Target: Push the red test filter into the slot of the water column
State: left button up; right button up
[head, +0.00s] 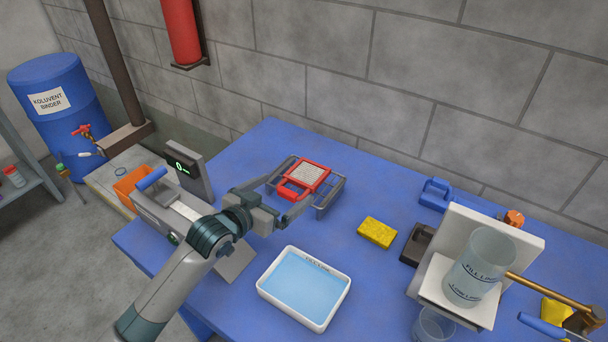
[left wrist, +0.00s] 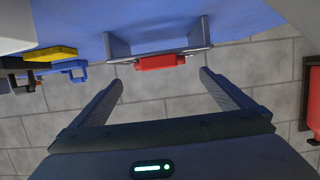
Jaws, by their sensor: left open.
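The red test filter (head: 312,174), a red frame with a pale mesh and a handle, sits in a grey wire rack (head: 333,197) on the blue table. Its red edge (left wrist: 160,62) shows in the left wrist view, ahead of the fingers. My left gripper (head: 296,184) is open at the near side of the filter, with its fingers pointing towards the rack; both fingers (left wrist: 162,80) show apart and empty in the wrist view. The water column (head: 478,265), a clear cylinder with fill lines on a white stand, is at the right; I cannot make out its slot. My right gripper is out of view.
A white tray of water (head: 262,288) lies near the front. A scale display (head: 189,168) stands left. Clear table surrounds the rack's right side.

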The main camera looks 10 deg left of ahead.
aim_at(300, 180)
pick_arm(q)
jog(key=shift+x, duration=1.4)
jog(key=shift+w+d+f+p, duration=0.1)
jog(key=shift+w+d+p, duration=0.05)
jog(key=shift+w+p, duration=0.4)
jog(key=p+x, duration=0.1)
jog(key=x, duration=0.1)
jog(key=shift+w+d+f, duration=0.1)
jog(key=shift+w+f, duration=0.05)
jog(key=shift+w, duration=0.1)
jog(key=shift+w+d+f, duration=0.25)
jog(key=shift+w, duration=0.35)
jog(key=c, duration=1.2)
